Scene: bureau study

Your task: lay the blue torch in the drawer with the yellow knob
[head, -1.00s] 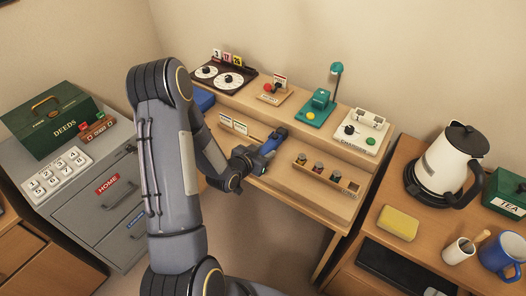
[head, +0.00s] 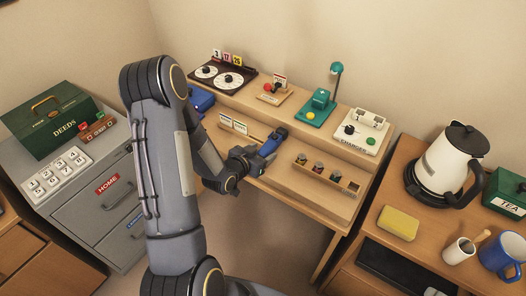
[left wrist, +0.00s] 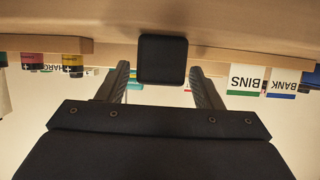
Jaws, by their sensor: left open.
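The blue torch (head: 272,145) lies on the desk's lower surface, just beyond my left gripper (head: 262,156) in the head view; the gripper partly covers it. In the left wrist view, which is upside down, a dark squarish end (left wrist: 162,59), seemingly the torch's, sits between the fingertips of my left gripper (left wrist: 160,75). The jaws are open, with a gap visible on both sides of that end. I cannot make out a drawer with a yellow knob in either view. My right gripper is not in view.
The desk's raised shelf holds dials (head: 228,80), a teal lamp (head: 322,100) and a charger (head: 361,131). A small wooden rack (head: 351,187) is right of the gripper. A grey cabinet (head: 90,200) stands left, a side table with a kettle (head: 446,165) right.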

